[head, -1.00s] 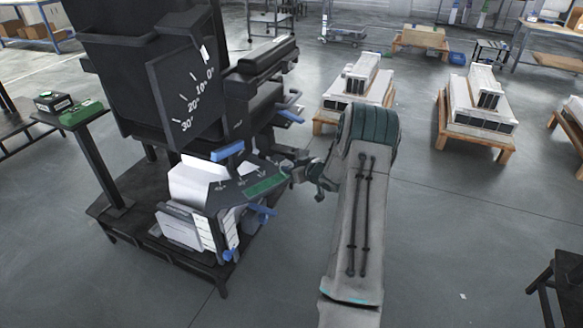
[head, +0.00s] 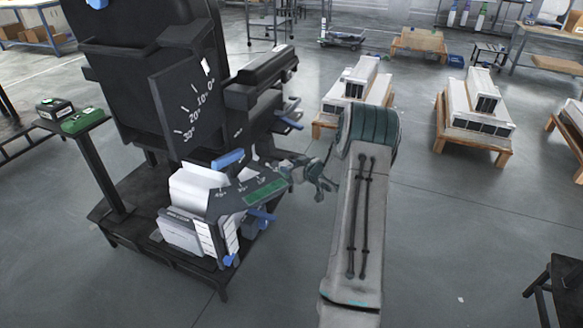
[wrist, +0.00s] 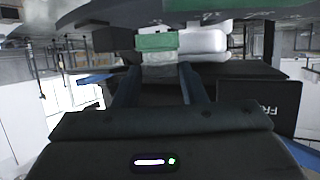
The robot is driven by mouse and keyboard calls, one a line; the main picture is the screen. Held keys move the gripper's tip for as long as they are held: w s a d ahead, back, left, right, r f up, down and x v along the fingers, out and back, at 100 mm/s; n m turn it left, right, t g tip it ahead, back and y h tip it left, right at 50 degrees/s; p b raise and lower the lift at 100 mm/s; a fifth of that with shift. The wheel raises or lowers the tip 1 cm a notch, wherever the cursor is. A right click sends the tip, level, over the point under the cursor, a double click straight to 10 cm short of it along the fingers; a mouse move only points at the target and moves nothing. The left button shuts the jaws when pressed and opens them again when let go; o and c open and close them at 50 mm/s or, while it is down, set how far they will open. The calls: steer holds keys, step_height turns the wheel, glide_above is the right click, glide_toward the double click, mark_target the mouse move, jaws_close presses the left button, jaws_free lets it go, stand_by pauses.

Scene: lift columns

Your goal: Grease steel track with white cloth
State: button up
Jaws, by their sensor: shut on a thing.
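My gripper (head: 284,170) reaches left toward the machine's front, beside its green panel (head: 265,191). In the wrist view my gripper (wrist: 160,70) has its two fingers shut on a small pale piece, which looks like the white cloth (wrist: 160,58). A green block shows just beyond it. I cannot make out the cloth in the head view. I cannot pick out the steel track with certainty in either view.
The dark machine (head: 130,95) with an angle scale and blue handles stands at left on a black base. Pallets with white columns (head: 482,105) stand at the back right. A black stand (head: 555,285) is at lower right. Grey floor right of my arm is clear.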

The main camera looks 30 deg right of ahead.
steer(key=s+d+r+p, duration=0.2)
steer(key=s+p, duration=0.1)
steer(key=s, duration=1)
steer(key=shift+s+d, duration=0.25)
steer(key=shift+s, duration=0.1)
stand_by(0.4)
